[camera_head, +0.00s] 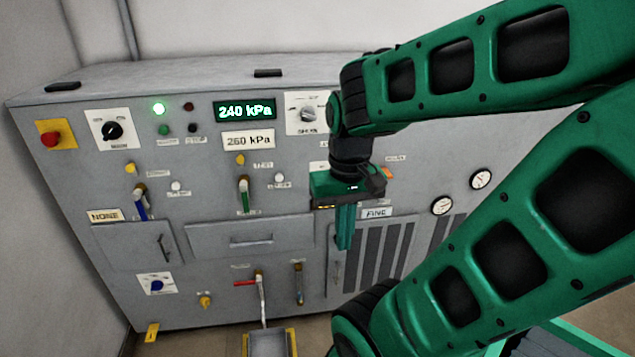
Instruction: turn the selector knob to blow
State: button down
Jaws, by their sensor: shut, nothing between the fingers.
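Several knobs sit on white plates on the grey panel, with lettering too small to read surely. A black knob (113,131) is at the upper left. A grey knob (308,114) is at the upper middle, close to my arm. A blue knob (157,286) is at the lower left. I cannot tell which one is the selector or which mark reads blow. My green gripper (345,243) points down, shut and empty. It is in front of the panel, below and right of the grey knob, and appears to touch none of them.
A green display (245,111) reads 240 kPa; a plate (248,141) below reads 260 kPa. A red button (50,139) is at far left. Levers with a blue (141,207) and a green handle (244,196) stick out. A red-handled tap (246,283) is lower down. My arm hides part of the right side.

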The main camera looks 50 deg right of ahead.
aim_at(308, 113)
jog(key=z, duration=1.05)
jog(key=k, duration=1.25)
jog(key=u, duration=0.95)
jog(key=i, duration=1)
jog(key=z, duration=0.05)
